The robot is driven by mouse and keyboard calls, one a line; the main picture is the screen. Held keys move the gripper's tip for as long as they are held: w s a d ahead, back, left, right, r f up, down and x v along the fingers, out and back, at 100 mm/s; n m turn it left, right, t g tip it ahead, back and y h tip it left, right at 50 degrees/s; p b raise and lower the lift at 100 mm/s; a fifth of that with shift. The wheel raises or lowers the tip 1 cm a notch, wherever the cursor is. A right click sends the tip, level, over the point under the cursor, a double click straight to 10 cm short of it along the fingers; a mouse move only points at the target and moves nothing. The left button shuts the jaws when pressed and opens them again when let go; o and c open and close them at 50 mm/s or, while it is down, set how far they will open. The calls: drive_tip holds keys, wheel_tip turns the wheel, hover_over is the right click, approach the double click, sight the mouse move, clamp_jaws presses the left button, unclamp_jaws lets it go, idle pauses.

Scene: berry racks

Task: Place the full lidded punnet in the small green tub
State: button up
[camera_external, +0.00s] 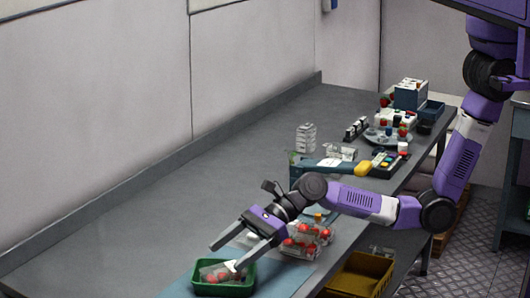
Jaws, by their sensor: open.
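A clear punnet (214,272) with red berries sits in the small green tub (225,291) at the front of the table. It appears slightly tilted, and part of it shows above the tub's rim. I cannot tell whether its lid is fully shut. My gripper (225,258) is open, its two fingers spread just above the tub and the punnet. The right finger is close to the punnet, and I cannot tell whether it touches. More clear punnets of red berries (306,241) stand to the right, behind the gripper and partly hidden by my arm.
A blue mat (180,286) lies under the tub. A yellow crate (361,276) is at the table's front right side. The table's left side is clear.

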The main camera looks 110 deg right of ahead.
drive_tip(key=v, duration=0.9)
drive_tip(key=shift+s+r, duration=0.15)
drive_tip(key=shift+s, duration=0.15)
drive_tip(key=shift+d, duration=0.1)
